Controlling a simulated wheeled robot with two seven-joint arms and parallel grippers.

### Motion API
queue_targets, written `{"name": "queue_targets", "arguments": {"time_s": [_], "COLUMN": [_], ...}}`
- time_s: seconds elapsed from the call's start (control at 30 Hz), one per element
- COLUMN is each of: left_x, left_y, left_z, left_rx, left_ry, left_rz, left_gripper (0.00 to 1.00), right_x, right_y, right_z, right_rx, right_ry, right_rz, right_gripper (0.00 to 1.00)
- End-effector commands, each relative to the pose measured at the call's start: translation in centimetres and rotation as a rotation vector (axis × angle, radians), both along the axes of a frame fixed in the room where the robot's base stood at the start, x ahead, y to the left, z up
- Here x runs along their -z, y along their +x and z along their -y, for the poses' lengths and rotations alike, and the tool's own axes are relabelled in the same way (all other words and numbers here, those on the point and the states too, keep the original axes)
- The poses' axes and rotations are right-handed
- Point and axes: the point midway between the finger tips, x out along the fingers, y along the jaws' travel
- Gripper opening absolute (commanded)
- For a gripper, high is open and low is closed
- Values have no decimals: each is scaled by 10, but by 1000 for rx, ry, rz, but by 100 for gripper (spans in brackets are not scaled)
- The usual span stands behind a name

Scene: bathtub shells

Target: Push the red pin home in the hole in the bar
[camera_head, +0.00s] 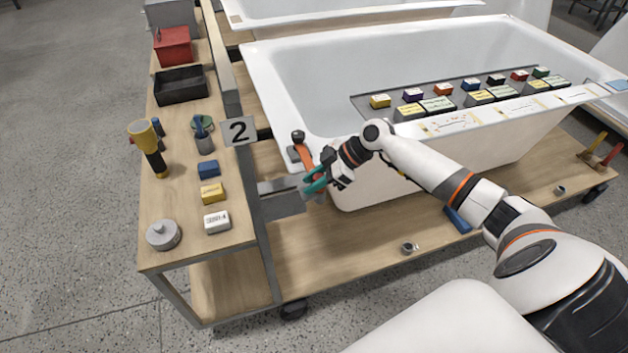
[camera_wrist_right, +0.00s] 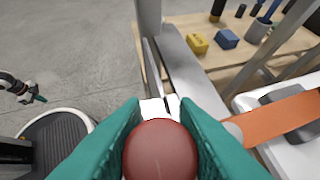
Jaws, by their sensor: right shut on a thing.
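My right gripper (camera_head: 318,183) is at the near left corner of the white tub, by a grey metal bar (camera_head: 280,186). In the right wrist view its teal fingers (camera_wrist_right: 160,150) are shut on the round head of the red pin (camera_wrist_right: 160,152). The pin's shank is hidden behind the head, so I cannot tell whether its tip is in a hole. The grey bar (camera_wrist_right: 196,72) runs beyond the fingers; its hole is not visible. A teal-tipped gripper (camera_wrist_right: 38,98), apparently my left, is small at the left edge of the wrist view; its opening is unclear.
An orange strap (camera_head: 304,154) with dark ends lies on the tub rim (camera_head: 262,75) close to my right gripper. A wooden side bench (camera_head: 188,200) on the left holds a yellow torch (camera_head: 146,142), boxes and a tin. The floor at the left is clear.

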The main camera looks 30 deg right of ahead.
Motion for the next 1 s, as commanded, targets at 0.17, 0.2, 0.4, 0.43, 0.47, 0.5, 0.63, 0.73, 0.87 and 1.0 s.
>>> {"name": "queue_targets", "arguments": {"time_s": [0.17, 0.2, 0.4, 0.43, 0.47, 0.5, 0.63, 0.73, 0.87, 1.0], "left_x": [1, 1, 1, 1, 1, 1, 1, 3, 7, 11], "left_y": [0, 0, 0, 0, 0, 0, 0, 0, 0, 0], "left_z": [0, 0, 0, 0, 0, 0, 0, 0, 0, 1], "left_rx": [0, 0, 0, 0, 0, 0, 0, 0, 0, 0], "left_ry": [0, 0, 0, 0, 0, 0, 0, 0, 0, 0], "left_rz": [0, 0, 0, 0, 0, 0, 0, 0, 0, 1], "left_gripper": [0, 0, 0, 0, 0, 0, 0, 0, 0, 0], "right_x": [3, 4, 4, 4, 4, 4, 3, -3, -21, -44], "right_y": [-1, -1, -1, -1, -1, -1, -2, -6, -15, -26], "right_z": [1, 1, 2, 3, 3, 3, 6, 13, 28, 45], "right_rx": [1, 1, 3, 3, 4, 4, 6, 6, 6, 2], "right_ry": [-4, -4, -6, -7, -7, -7, -9, -11, -13, -11], "right_rz": [-6, -7, -7, -8, -7, -7, -8, -9, -7, -5], "right_gripper": [45, 52, 53, 53, 53, 53, 53, 53, 53, 53]}}
